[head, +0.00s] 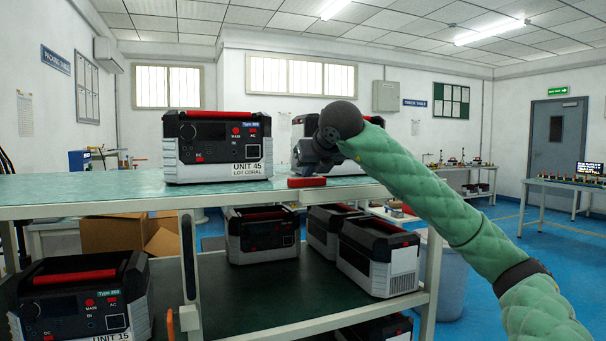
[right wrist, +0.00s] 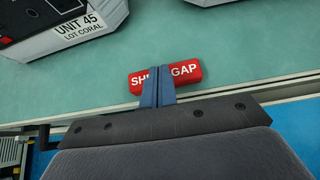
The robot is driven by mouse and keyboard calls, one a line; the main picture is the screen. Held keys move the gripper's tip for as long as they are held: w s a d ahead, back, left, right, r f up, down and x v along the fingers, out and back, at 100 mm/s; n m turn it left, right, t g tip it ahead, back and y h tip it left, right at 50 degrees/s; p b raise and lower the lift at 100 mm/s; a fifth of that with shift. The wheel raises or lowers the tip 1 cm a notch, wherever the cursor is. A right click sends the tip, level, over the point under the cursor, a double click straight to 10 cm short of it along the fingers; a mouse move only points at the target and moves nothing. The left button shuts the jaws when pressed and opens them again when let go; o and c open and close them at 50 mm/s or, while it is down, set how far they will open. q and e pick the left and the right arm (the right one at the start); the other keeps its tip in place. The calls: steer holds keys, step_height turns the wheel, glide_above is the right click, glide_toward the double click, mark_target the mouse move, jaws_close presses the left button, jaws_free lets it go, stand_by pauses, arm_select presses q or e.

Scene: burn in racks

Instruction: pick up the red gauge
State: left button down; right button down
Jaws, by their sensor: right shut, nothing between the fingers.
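The red gauge (head: 307,182) is a small red block at the front edge of the upper shelf, right of the unit marked UNIT 45. In the right wrist view the gauge (right wrist: 188,73) lies on the green surface with white lettering, partly readable as "SH" and "GAP". My right gripper (head: 304,170) is just above the gauge. In the right wrist view its two blue fingers (right wrist: 158,88) are together with nothing between them, and they cover the middle of the gauge. I cannot tell whether they touch it. My left gripper is not in view.
The UNIT 45 power unit (head: 218,147) stands left of the gauge on the upper shelf (head: 90,187). Another unit stands behind my right gripper. Several units sit on the lower shelf (head: 250,290). The shelf between UNIT 45 and the gauge is clear.

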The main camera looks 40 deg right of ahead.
steer(key=shift+s+a+f, duration=0.3)
steer(key=shift+s+f, duration=0.3)
steer(key=shift+s, duration=0.25)
steer(key=shift+r, duration=0.3)
steer(key=shift+w+d+r+p, duration=0.2)
steer(key=shift+w+r+p, duration=0.05)
steer(key=shift+r+p, duration=0.2)
steer(key=shift+d, duration=0.15)
